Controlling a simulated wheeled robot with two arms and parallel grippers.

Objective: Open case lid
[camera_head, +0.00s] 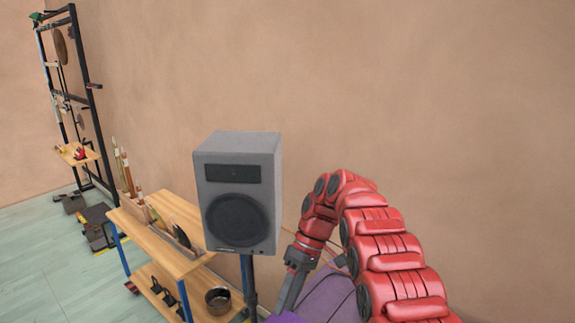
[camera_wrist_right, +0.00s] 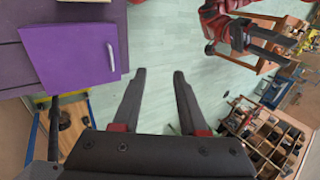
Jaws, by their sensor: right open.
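A purple box-like body (camera_head: 330,297), perhaps the case, shows at the bottom of the head view, partly behind my right arm. In the right wrist view a purple panel (camera_wrist_right: 70,60) with a pale handle (camera_wrist_right: 110,57) fills the upper left; I cannot tell whether it is the lid. My right gripper (camera_wrist_right: 159,72) is open and empty, its fingers to the right of the panel and apart from it. In the head view its dark wrist (camera_head: 300,255) points down beside the purple body. My left gripper (camera_wrist_right: 268,43) shows small at the upper right of the wrist view, fingers apart.
A grey speaker (camera_head: 237,190) on a stand is just left of my right arm. A wooden shelf table (camera_head: 155,240) with sticks and a metal pot (camera_head: 217,298) stands left of it. A cluttered shelf (camera_wrist_right: 265,140) is at the wrist view's lower right. Open floor (camera_wrist_right: 165,45) lies beyond the fingers.

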